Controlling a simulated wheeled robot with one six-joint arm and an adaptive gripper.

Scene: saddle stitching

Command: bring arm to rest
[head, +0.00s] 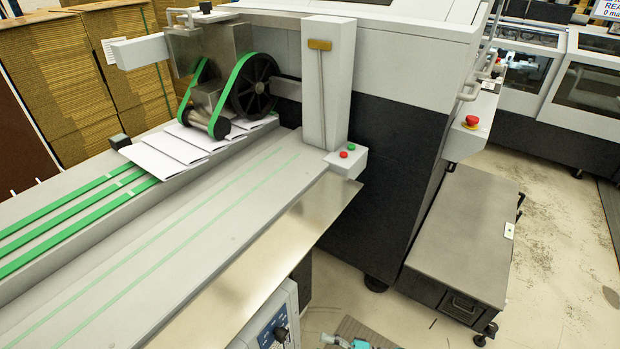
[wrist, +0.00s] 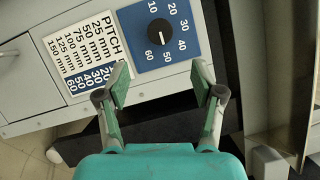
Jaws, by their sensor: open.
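My gripper (wrist: 161,82) is open and empty in the wrist view, its two green-padded fingers spread apart. Between and beyond the fingertips is a black dial knob (wrist: 159,54) on a blue plate numbered 10 to 60. The fingers are not closed on the knob; whether either touches the panel I cannot tell. The knob also shows at the bottom of the head view (head: 281,334). A teal piece of my arm shows at the bottom edge of the head view, mostly cut off.
A pitch table label (wrist: 85,55) is left of the dial. The conveyor bed (head: 150,255) carries folded sheets (head: 165,155) near a green-belted wheel. A grey cabinet (head: 465,230) stands on the floor at right. Open floor lies right of the cabinet. Stacked cardboard (head: 75,85) is at back left.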

